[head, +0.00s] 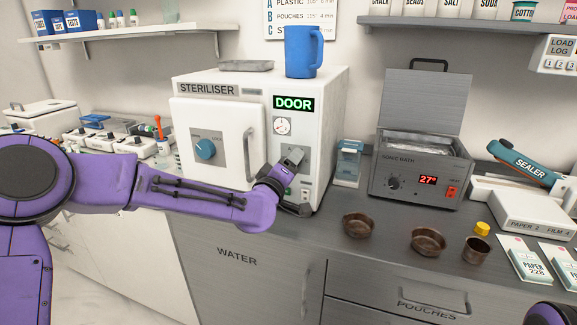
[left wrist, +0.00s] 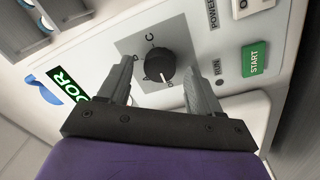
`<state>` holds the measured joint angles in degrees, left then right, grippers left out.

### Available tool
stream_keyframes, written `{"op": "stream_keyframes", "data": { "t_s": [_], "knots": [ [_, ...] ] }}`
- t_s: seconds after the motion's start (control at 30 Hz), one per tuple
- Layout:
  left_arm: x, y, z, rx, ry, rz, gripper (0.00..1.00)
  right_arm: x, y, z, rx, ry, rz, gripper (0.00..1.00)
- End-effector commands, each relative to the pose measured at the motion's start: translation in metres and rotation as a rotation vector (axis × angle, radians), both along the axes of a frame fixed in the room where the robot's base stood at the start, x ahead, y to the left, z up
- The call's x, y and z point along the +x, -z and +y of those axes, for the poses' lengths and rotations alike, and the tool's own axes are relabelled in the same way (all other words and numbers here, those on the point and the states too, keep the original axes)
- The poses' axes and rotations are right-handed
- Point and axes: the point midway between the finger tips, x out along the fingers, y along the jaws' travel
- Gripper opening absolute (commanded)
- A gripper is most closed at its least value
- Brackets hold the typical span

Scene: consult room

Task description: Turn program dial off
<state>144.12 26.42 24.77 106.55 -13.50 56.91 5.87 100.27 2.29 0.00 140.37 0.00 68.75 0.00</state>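The white steriliser (head: 325,110) stands on the counter, with a lit DOOR sign (head: 293,104) on its right-hand panel. The black program dial (left wrist: 160,66) sits on a grey plate marked with letters, clear in the left wrist view. In the head view my gripper hides it, and only part of the plate shows. My left gripper (head: 296,186) is at this panel. In the left wrist view its open fingers (left wrist: 158,88) stand on either side of the dial, with gaps visible at both sides. My right gripper is not shown; only a bit of my right arm may show at bottom right.
A green START button (left wrist: 255,57) and RUN light are right of the dial in the left wrist view. A blue jug (head: 303,52) stands on top. Brown bowls (head: 358,225) sit on the counter.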

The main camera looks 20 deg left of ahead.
Motion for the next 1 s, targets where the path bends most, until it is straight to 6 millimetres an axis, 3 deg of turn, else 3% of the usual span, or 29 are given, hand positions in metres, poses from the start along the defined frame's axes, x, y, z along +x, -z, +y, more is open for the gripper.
{"op": "stream_keyframes", "data": {
  "t_s": [0.17,0.6,1.0],
  "knots": [
    [-0.006,0.001,0.0,0.001,0.001,0.0,0.64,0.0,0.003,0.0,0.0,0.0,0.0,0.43],
    [-0.096,0.006,0.006,0.0,0.0,-0.002,0.64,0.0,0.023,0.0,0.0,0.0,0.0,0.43],
    [-0.105,0.006,0.007,0.0,0.0,0.0,0.64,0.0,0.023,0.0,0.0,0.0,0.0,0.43]
  ]
}}
